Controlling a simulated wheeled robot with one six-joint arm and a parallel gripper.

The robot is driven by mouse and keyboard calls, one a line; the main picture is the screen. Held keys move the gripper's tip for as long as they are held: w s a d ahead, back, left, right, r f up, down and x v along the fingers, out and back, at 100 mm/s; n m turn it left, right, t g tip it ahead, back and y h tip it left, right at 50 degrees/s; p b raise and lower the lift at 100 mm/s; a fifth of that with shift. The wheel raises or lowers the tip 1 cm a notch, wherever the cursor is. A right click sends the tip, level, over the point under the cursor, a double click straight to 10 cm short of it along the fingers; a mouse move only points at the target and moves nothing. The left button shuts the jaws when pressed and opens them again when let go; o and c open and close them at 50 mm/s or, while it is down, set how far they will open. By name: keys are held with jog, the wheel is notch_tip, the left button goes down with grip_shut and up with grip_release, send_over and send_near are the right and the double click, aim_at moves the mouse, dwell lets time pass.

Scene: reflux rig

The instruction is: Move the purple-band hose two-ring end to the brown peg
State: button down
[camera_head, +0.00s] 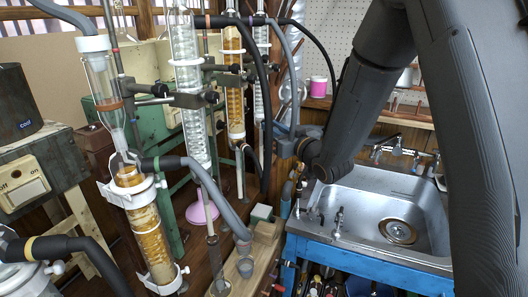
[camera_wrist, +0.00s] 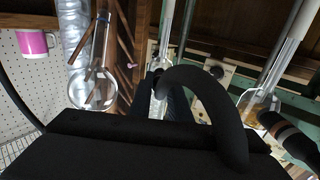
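Several hoses run among the glassware in the head view. A grey hose (camera_head: 290,70) hangs from the top of the rear columns, where a small purplish band (camera_head: 251,20) seems to show; I cannot be sure it is the purple-band hose. No two-ring end is clear. I cannot make out a brown peg. My gripper (camera_head: 300,185) is beside the sink's left edge, small and partly hidden by my wrist. In the wrist view a thick black curved shape (camera_wrist: 225,95) crosses close to the camera; whether it is held is unclear.
A steel sink (camera_head: 400,215) on a blue stand is at the right. A glass column with amber filling (camera_head: 150,235) stands at the left, with another grey hose (camera_head: 205,180) beside it. A round flask (camera_wrist: 92,90) and a pink mug (camera_wrist: 33,43) show in the wrist view.

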jog(key=shift+s+d, duration=0.1)
jog(key=shift+s, duration=0.05)
jog(key=shift+p+v, duration=0.45)
jog(key=shift+v, duration=2.35)
jog(key=w+d+f+n+g+y+b, duration=0.2)
jog(key=w+f+n+g+y+b, duration=0.15)
jog(key=w+f+b, duration=0.6)
jog(key=w+d+f+n+g+y+b, duration=0.3)
jog(key=w+f+n+g+b, duration=0.15)
jog(key=w+f+b, duration=0.5)
jog(key=shift+m+g, duration=0.3)
jog(key=shift+m, duration=0.2)
jog(key=shift+w+a+r, duration=0.1)
jog(key=shift+a+r, duration=0.15)
jog(key=shift+a, duration=0.65)
jog(key=shift+w+a+r, duration=0.15)
jog(key=shift+a+r, duration=0.1)
jog(key=shift+a, duration=0.6)
jog(key=shift+w+a+r, duration=0.1)
jog(key=shift+a+r, duration=0.15)
jog(key=shift+a, duration=0.65)
jog(key=shift+a, duration=0.1)
jog(key=shift+w+a, duration=0.25)
jog(key=shift+a, duration=0.25)
